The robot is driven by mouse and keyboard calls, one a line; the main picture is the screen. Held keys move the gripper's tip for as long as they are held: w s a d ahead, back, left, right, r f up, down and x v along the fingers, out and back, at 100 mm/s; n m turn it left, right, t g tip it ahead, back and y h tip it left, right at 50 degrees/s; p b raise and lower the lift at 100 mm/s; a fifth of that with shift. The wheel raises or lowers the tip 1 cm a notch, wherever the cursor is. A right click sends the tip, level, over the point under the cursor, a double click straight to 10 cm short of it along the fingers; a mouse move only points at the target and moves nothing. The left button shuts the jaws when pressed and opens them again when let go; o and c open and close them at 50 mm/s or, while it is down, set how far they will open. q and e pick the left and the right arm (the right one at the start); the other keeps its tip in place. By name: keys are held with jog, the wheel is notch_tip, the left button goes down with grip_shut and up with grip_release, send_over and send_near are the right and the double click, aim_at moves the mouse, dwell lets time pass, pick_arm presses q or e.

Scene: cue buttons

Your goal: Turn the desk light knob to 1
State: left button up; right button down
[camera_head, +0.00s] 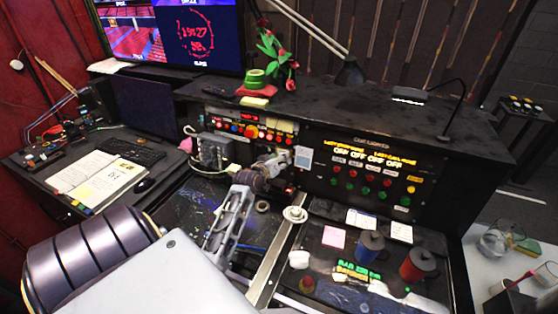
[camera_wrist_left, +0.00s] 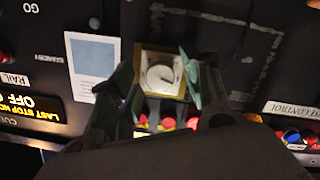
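A round white knob (camera_wrist_left: 161,75) in a square brass-coloured plate (camera_wrist_left: 141,55) shows in the left wrist view. It has a dark pointer mark; I cannot read a number or a label saying desk light. My left gripper (camera_wrist_left: 158,68) is open, with one finger on each side of the plate. The fingers look apart from the knob, though I cannot tell how near they are in depth. In the head view my left gripper (camera_head: 279,166) is at the control panel, left of a pale card (camera_head: 303,156), and hides the knob. My right gripper is in neither view.
A panel with several coloured buttons (camera_head: 370,185) lies right of the gripper. Red and yellow buttons (camera_head: 250,132) are above it.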

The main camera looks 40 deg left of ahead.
pick_arm(q)
jog(key=shift+r, duration=0.1)
dwell(0.3)
jog(key=v, duration=1.2)
dwell(0.5)
dwell(0.3)
